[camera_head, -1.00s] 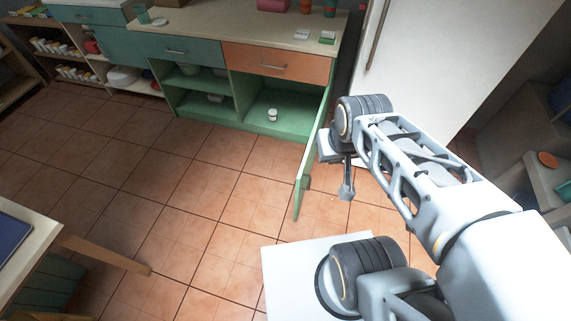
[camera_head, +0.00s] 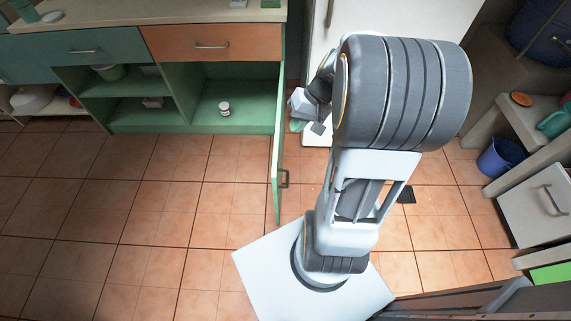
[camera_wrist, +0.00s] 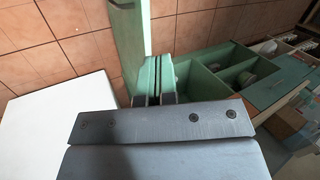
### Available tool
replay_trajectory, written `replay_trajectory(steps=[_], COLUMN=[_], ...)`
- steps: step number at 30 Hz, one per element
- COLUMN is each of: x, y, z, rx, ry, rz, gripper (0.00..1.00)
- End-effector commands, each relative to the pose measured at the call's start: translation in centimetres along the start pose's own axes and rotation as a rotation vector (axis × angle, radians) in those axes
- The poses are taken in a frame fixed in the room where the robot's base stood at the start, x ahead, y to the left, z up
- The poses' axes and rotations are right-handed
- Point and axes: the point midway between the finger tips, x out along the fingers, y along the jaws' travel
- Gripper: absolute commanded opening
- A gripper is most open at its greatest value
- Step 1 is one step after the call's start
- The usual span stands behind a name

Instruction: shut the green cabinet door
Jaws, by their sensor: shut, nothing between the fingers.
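The green cabinet door (camera_head: 277,165) stands wide open, seen nearly edge-on and pointing out into the room. Its dark handle (camera_head: 284,178) is on the right-hand, outer face near the free end. The green cabinet (camera_head: 190,128) is open beneath an orange drawer. My gripper (camera_head: 298,124) is on the right, outer side of the door, near its cabinet end, partly hidden by my arm. In the wrist view my gripper (camera_wrist: 160,78) is shut and empty, with the door (camera_wrist: 131,40) just beyond it. Whether they touch cannot be told.
A small white jar (camera_head: 224,108) stands inside the open cabinet. The orange drawer (camera_head: 212,43) above is shut. A white fridge-like unit (camera_head: 400,15) stands to the right. A blue bucket (camera_head: 501,157) is at the far right. The tiled floor (camera_head: 150,215) left of the door is clear.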

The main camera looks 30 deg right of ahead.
Motion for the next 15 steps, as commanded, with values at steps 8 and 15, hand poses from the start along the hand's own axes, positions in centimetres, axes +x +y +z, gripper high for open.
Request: replay_trajectory(steps=[8,15], x=[7.1,8.8], y=[11.4,14.6], z=[-3.6,-4.5], rx=[0.140,0.172], ry=[0.088,0.143], rz=[-0.252,-0.331], gripper=[0.00,0.00])
